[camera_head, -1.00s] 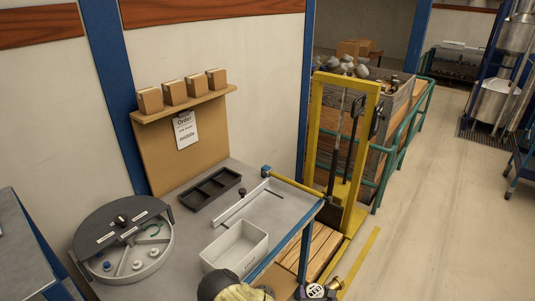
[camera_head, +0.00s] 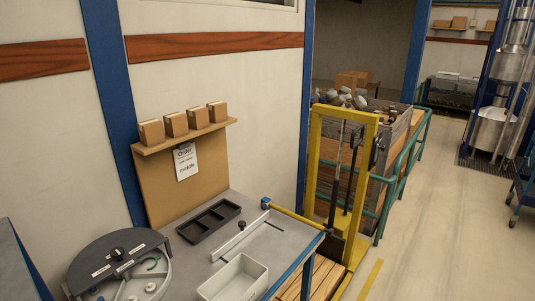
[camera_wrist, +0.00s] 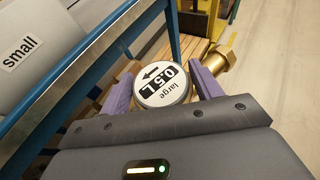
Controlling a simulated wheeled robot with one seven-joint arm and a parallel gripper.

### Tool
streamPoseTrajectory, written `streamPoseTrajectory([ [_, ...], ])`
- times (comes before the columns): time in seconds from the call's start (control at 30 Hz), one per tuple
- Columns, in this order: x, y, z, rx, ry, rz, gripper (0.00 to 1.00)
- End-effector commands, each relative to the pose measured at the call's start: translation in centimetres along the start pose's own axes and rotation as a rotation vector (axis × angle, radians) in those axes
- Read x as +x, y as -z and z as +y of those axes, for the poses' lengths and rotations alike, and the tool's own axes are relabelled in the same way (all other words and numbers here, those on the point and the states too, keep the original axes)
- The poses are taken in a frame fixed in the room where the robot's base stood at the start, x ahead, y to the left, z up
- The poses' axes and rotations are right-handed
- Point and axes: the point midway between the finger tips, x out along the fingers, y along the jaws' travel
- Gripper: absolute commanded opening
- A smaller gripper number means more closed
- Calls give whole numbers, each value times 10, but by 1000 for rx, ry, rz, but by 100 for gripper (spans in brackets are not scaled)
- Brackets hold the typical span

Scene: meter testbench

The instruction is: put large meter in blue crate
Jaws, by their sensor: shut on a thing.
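The meter is held near the blue frame of the bench, above wooden slats. My gripper and the meter are out of the head view. I see no blue crate in either view.
The bench (camera_head: 262,240) holds a black divided tray (camera_head: 208,222), a grey bin (camera_head: 234,278) and a round dial fixture (camera_head: 118,262). A yellow frame (camera_head: 313,170) stands right of it. A blue cart (camera_head: 524,165) is at far right; the aisle floor is clear.

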Motion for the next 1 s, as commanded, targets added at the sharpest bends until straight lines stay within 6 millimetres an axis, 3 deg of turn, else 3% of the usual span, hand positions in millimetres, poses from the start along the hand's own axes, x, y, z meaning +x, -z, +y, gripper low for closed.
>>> streamPoseTrajectory([
  [0.6,0,-1,-1,-1,1,-7,0],
  [1.0,7,53,-1,-1,0,-5,0],
])
